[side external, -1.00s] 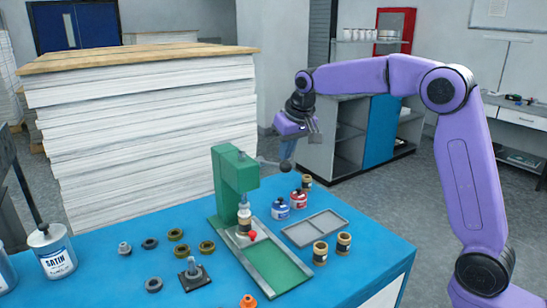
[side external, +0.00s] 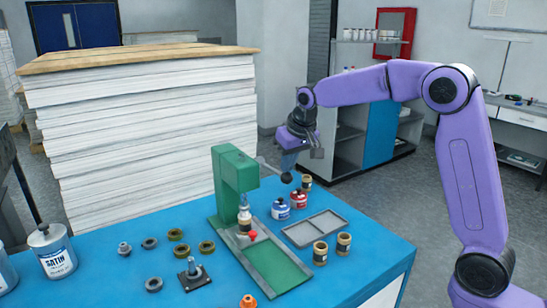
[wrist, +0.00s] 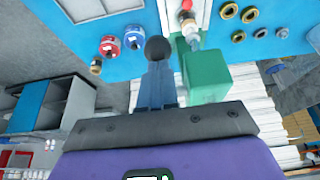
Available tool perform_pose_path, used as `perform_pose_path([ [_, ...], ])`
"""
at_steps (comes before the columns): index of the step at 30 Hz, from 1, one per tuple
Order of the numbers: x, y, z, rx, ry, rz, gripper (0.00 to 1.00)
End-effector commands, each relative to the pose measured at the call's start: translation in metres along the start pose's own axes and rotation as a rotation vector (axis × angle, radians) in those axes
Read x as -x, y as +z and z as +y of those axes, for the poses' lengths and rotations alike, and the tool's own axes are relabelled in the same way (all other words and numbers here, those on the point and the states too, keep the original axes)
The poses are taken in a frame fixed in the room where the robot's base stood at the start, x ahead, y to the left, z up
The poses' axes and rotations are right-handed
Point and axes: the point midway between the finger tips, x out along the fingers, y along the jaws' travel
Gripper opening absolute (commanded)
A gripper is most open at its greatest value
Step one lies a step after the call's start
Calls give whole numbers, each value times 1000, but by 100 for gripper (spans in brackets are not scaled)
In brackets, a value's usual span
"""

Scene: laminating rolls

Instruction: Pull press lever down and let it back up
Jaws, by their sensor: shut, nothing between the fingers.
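The green press (side external: 230,180) stands on the blue table, its base running toward the front. Its lever reaches out to the right and slopes down to a black ball knob (side external: 286,178). My gripper (side external: 289,167) is shut and empty, fingers pointing down onto the knob from above. In the wrist view the knob (wrist: 157,48) is right at the tips of my shut fingers (wrist: 157,72), seemingly touching. A small bottle with an orange-brown band (side external: 244,221) stands under the press ram, with a red ball (side external: 252,236) beside it.
Several rings (side external: 207,247) and a black-based post (side external: 194,274) lie left of the press. A tall paper stack (side external: 140,130) rises behind.

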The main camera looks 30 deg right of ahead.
Motion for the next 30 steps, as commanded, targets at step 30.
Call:
perform_pose_path([
  [30,-21,7,0,0,0,-1,0],
])
